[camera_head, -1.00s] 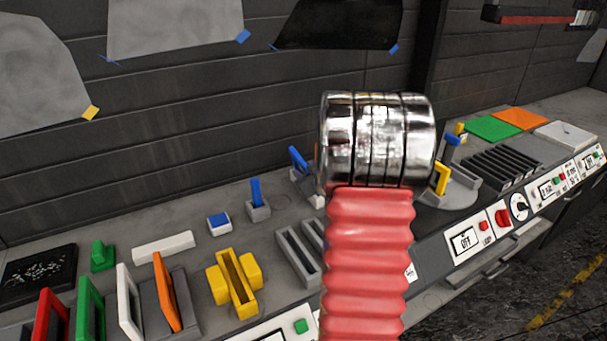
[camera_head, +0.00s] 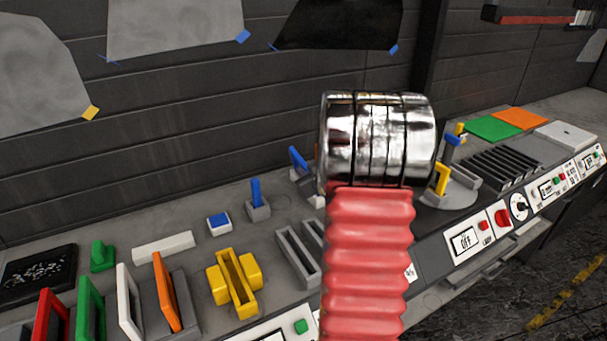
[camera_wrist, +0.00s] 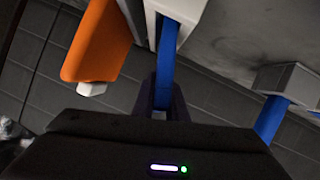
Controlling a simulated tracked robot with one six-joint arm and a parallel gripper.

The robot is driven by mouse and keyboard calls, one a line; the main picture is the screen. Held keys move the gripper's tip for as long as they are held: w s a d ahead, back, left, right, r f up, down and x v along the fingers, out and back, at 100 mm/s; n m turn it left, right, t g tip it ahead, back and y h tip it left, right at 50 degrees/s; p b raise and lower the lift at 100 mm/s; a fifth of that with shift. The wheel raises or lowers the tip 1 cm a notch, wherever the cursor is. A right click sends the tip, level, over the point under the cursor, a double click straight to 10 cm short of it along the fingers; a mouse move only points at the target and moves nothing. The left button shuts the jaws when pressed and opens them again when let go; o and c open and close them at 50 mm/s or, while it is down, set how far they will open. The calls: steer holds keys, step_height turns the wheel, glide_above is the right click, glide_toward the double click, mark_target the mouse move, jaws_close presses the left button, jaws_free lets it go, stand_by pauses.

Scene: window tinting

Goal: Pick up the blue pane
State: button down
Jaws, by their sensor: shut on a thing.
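In the wrist view my gripper (camera_wrist: 163,97) is shut on a narrow blue strip (camera_wrist: 168,50), seen nearly edge-on. The strip runs up from between the fingertips to a pale block (camera_wrist: 176,8) at the top edge and appears to meet it. Only this narrow side shows, so I cannot tell whether it is the blue pane. In the head view my arm hides the gripper and what it holds.
An orange block (camera_wrist: 98,40) is close left of the strip. A grey holder (camera_wrist: 287,80) with another blue piece (camera_wrist: 270,120) is at right. In the head view, coloured panes (camera_head: 90,308) stand front left, and a yellow holder (camera_head: 236,285) is nearer the middle.

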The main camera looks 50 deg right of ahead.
steer(key=shift+r, duration=0.15)
step_height(320, 180, up, 10)
steer(key=shift+f, duration=0.1)
stand_by(0.6)
stand_by(0.5)
